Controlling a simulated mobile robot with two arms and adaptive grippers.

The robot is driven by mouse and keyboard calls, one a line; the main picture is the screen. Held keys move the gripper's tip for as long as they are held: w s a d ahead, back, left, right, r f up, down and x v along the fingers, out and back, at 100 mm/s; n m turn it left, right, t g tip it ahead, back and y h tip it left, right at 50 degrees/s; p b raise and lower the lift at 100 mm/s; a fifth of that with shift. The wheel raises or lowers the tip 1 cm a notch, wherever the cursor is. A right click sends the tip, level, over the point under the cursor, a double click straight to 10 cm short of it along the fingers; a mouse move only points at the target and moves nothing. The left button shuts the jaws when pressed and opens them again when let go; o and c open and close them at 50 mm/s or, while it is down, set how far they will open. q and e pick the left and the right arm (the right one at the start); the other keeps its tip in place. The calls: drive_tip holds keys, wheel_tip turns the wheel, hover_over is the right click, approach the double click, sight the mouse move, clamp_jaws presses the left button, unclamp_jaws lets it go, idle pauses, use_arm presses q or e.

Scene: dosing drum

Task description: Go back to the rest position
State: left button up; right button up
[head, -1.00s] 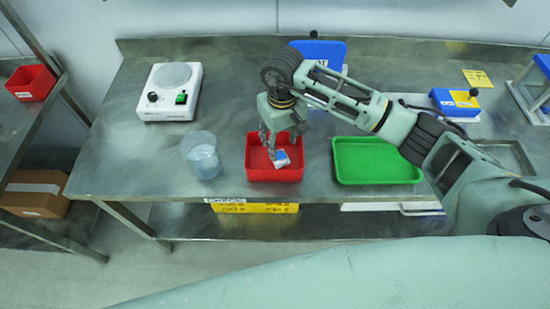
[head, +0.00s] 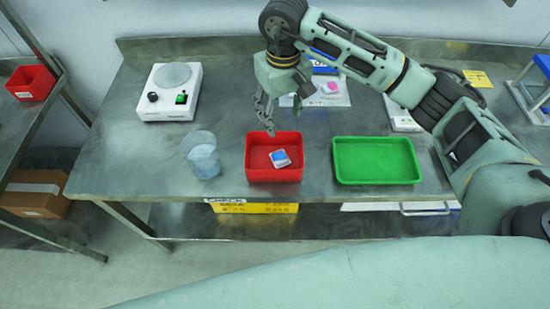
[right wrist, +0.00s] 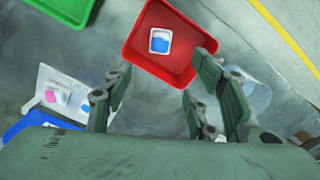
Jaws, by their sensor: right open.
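My right gripper (head: 268,120) is open and empty, raised above the bench just behind the red tray (head: 249,176). In the right wrist view its fingers (right wrist: 165,92) are spread, with the red tray (right wrist: 146,62) beyond them. A small white packet with a blue label (head: 280,158) lies inside the red tray, apart from the fingers; it also shows in the right wrist view (right wrist: 160,41). My right arm comes in from the right, above the bench. My left gripper is not in view.
A green tray (head: 376,178) sits right of the red one, and a clear beaker (head: 203,158) left. A white stirrer (head: 170,92) stands at the back left. A sheet with a pink item (head: 331,88) lies behind the gripper. Another red bin (head: 31,83) is on the left rack.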

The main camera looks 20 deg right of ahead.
drive_tip(key=shift+r, duration=0.55)
